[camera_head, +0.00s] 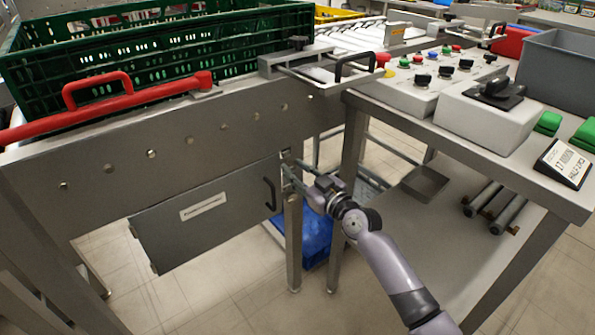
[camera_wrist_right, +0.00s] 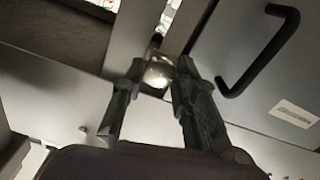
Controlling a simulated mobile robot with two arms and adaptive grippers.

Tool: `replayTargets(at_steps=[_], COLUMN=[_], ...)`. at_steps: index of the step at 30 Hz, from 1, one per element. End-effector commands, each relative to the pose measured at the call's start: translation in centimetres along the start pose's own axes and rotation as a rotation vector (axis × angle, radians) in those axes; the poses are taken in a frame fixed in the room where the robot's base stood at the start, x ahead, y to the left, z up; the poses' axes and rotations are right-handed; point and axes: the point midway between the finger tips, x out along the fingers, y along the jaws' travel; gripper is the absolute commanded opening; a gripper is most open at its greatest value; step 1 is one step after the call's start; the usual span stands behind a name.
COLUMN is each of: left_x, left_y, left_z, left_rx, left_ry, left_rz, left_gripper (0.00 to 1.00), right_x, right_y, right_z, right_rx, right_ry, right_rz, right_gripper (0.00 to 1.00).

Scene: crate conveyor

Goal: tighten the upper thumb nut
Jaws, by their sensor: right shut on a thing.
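The upper thumb nut (camera_wrist_right: 158,73) shows in the right wrist view as a bright, rounded metal piece on the steel frame. My right gripper (camera_wrist_right: 160,72) has one finger on each side of it and is shut on it. In the head view my right gripper (camera_head: 289,172) reaches the top of the steel leg below the conveyor's side rail, and the nut is too small or hidden to make out there. My left gripper is in neither view.
A grey panel (camera_head: 225,212) with a black handle (camera_head: 270,194) hangs left of my gripper. A red bar (camera_head: 130,102) and green crate (camera_head: 170,60) are above. The control table (camera_head: 440,128) stands right, with a blue bin (camera_head: 318,238) below.

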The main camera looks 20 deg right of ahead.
Motion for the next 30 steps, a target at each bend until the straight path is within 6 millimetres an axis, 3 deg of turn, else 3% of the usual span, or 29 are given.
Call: replayTargets(at_steps=[7, 17, 30], left_x=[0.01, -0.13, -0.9], left_y=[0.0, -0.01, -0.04], left_z=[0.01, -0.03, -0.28], left_rx=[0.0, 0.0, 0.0], left_ry=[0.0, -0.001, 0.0], left_rz=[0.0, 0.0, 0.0], left_gripper=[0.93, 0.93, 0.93], right_x=[-0.02, -0.02, -0.01], right_y=[0.02, 0.02, -0.06], right_z=[0.02, -0.03, -0.11], right_rx=[0.0, 0.05, 0.385], right_ry=[0.0, 0.0, 0.0], right_rz=[0.0, 0.0, 0.0], right_gripper=[0.0, 0.0, 0.0])
